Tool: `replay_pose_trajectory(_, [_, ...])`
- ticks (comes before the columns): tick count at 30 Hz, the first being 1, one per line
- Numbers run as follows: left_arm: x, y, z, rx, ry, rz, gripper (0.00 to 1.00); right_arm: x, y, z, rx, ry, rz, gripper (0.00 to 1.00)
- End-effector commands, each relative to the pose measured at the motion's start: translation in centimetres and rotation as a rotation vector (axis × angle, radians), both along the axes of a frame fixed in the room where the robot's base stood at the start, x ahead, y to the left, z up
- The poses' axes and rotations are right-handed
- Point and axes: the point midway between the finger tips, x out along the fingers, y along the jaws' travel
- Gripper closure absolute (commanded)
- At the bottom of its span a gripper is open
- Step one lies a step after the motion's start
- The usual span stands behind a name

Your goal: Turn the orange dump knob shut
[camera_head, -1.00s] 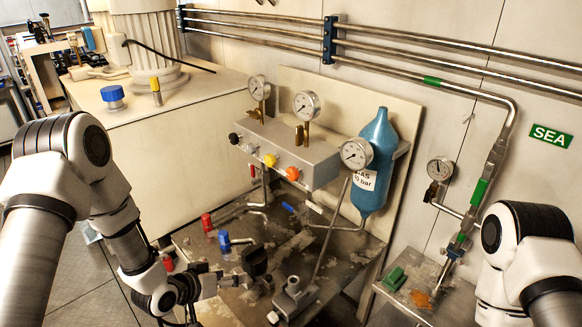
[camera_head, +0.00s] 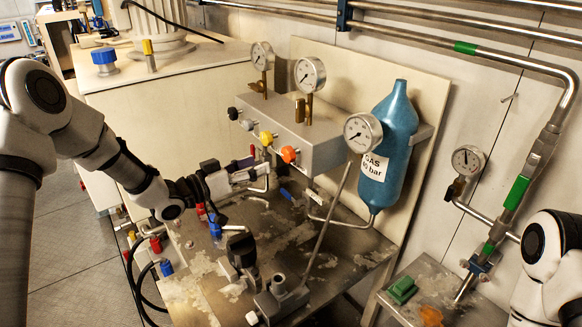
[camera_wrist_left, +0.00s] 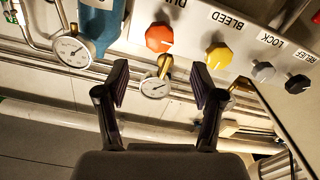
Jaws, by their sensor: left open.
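The orange dump knob (camera_head: 290,154) is on the front of the grey valve box, at the right end of the knob row. It shows large in the left wrist view (camera_wrist_left: 159,38), above the gap between the fingers, under a partly cut label. My left gripper (camera_head: 262,174) is open and empty, just left of and below the knob in the head view. In the wrist view its two fingers (camera_wrist_left: 160,84) stand apart and do not touch the knob. The knob's turn angle cannot be told. My right gripper is out of view.
A yellow bleed knob (camera_wrist_left: 219,56) sits beside the orange one, then grey and black knobs (camera_head: 233,113). Gauges (camera_head: 310,73) stand on the box. A blue gas bottle (camera_head: 390,140) is to its right. Red and blue valves and pipes crowd the metal bench (camera_head: 200,300) below.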

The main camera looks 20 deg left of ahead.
Motion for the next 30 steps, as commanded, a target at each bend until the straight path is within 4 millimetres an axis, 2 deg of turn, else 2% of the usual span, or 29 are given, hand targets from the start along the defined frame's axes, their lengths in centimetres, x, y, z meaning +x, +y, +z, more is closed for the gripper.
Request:
replay_pose_trajectory(1, [0.1,-0.1,-0.5,0.001,0.000,-0.001,0.33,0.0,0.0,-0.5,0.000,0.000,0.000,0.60])
replay_pose_trajectory(5, [1.3,-1.1,-0.2,0.006,0.002,-0.003,0.33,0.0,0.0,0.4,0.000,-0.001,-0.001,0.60])
replay_pose_trajectory(12, [4.9,-4.0,-0.1,0.006,0.002,-0.003,0.33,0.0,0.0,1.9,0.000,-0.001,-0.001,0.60])
replay_pose_trajectory(15, [5.8,-4.6,-0.2,0.004,0.002,-0.002,0.33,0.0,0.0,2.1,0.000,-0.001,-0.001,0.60])
replay_pose_trajectory(23, [6.2,-4.9,-0.3,0.001,0.001,0.001,0.33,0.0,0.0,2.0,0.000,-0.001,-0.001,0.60])
replay_pose_trajectory(25, [6.2,-4.9,-0.3,0.001,0.002,-0.001,0.50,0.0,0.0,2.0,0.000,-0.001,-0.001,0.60])
replay_pose_trajectory(28, [6.2,-4.8,-0.3,0.001,0.002,0.000,0.86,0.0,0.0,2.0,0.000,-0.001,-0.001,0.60])
replay_pose_trajectory(29, [6.2,-4.8,-0.3,0.001,0.002,0.000,0.93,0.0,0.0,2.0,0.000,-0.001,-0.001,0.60])
replay_pose_trajectory(30, [6.1,-4.8,-0.3,0.001,0.002,0.000,0.93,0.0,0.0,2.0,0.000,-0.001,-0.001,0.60])
